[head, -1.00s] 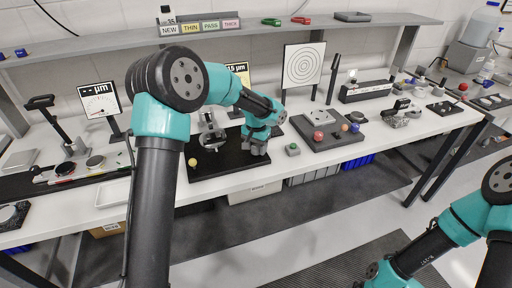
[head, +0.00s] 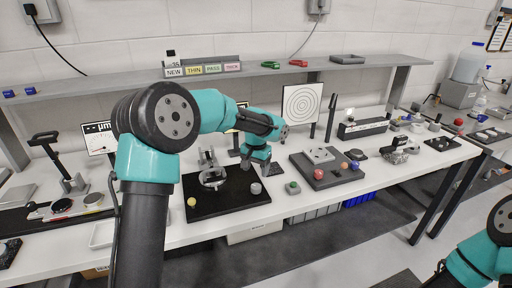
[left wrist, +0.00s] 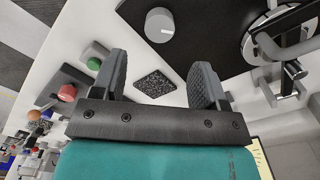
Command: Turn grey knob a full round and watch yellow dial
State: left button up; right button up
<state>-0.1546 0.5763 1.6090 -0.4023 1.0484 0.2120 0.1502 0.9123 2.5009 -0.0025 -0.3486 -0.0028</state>
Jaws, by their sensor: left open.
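The grey knob (head: 256,188) stands near the right edge of the black base plate (head: 222,207). The left wrist view shows its round top (left wrist: 160,25) beyond the fingertips. My left gripper (head: 257,166) is open and empty, just behind the knob and apart from it. Its two spread fingers also show in the left wrist view (left wrist: 160,68). The round mirror mount (head: 212,176) stands on the plate left of the knob. A yellow panel (left wrist: 260,155), perhaps the yellow dial, is mostly hidden by my left arm; its reading cannot be seen. My right gripper is out of view.
A yellow knob (head: 191,202) is at the plate's left front. A green-topped button box (head: 293,187) sits close to the right. A white µm dial (head: 98,138) stands at the left.

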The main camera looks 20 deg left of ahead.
pick_arm(q)
notch_tip(320, 180, up, 9)
dwell(0.3)
dwell(0.4)
